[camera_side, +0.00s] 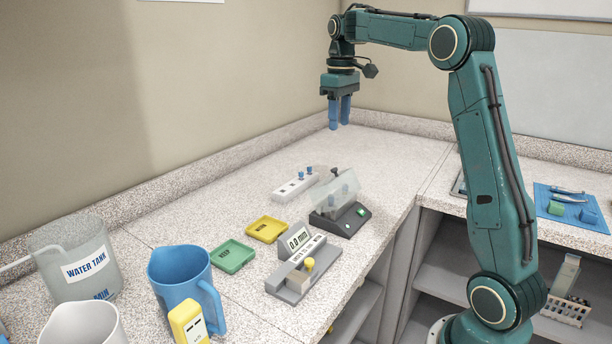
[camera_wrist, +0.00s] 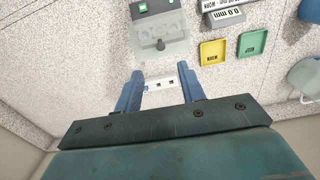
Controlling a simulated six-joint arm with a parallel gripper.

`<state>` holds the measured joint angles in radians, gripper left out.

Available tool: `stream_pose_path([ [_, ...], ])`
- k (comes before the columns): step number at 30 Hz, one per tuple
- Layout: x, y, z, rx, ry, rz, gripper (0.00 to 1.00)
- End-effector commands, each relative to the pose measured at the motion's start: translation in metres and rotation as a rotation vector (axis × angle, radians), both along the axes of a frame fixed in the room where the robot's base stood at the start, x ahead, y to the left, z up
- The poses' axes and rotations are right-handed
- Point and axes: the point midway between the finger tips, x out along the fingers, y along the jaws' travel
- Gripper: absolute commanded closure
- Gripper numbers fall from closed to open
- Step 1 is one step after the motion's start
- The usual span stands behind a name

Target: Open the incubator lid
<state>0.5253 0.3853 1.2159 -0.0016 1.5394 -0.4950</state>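The incubator is a small dark unit (camera_side: 341,222) with a green-lit display, near the counter's front edge in the side view. In the wrist view the lid (camera_wrist: 160,30) lies beyond the fingertips, with the dark base (camera_wrist: 165,7) at the top edge. I cannot tell exactly how the lid sits on the base. My gripper (camera_side: 339,126) is high above the far part of the counter, pointing down. In the wrist view its blue fingers (camera_wrist: 160,69) are apart and empty.
A white rack (camera_side: 292,190) with blue-topped pieces stands behind the incubator. A grey gauge (camera_side: 296,270), a yellow tray (camera_side: 265,229) and a green tray (camera_side: 232,256) are to its left. A blue jug (camera_side: 180,275) and a clear tank (camera_side: 75,262) stand farther left.

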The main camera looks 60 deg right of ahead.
Motion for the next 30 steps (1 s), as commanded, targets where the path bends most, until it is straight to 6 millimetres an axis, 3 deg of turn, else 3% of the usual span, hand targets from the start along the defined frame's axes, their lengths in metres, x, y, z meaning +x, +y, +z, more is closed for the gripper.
stream_pose_path([
  [15,0.000,0.000,0.012,0.001,0.001,0.000,0.60],
  [21,-0.001,-0.001,0.011,-0.001,-0.001,-0.018,0.98],
  [30,-0.012,-0.015,0.005,-0.009,-0.027,-0.230,1.00],
])
